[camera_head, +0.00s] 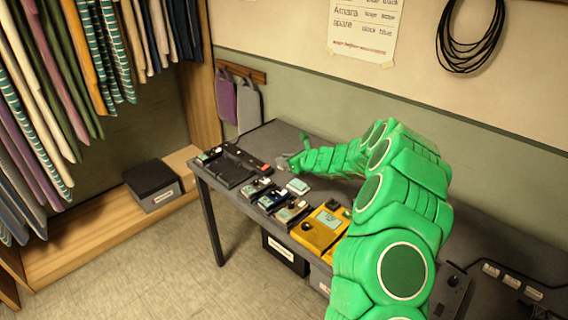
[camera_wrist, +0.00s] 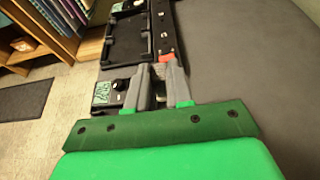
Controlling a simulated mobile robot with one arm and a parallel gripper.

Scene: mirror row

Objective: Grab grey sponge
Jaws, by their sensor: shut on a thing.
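My gripper (camera_wrist: 157,72) is low over the dark table, beside the black tray-like case. Its fingers are shut on a small grey block, the grey sponge (camera_wrist: 158,73), which shows only in part between the fingertips. In the head view my gripper (camera_head: 284,161) is at the far end of my green arm, near the back left of the table. The sponge is too small there to make out clearly.
The black case (camera_head: 232,168) lies at the table's left end. Several small devices and a yellow device (camera_head: 320,231) line the front edge. A small red thing (camera_wrist: 166,58) is just past the fingertips. Bare dark table (camera_wrist: 235,60) lies to the right in the wrist view.

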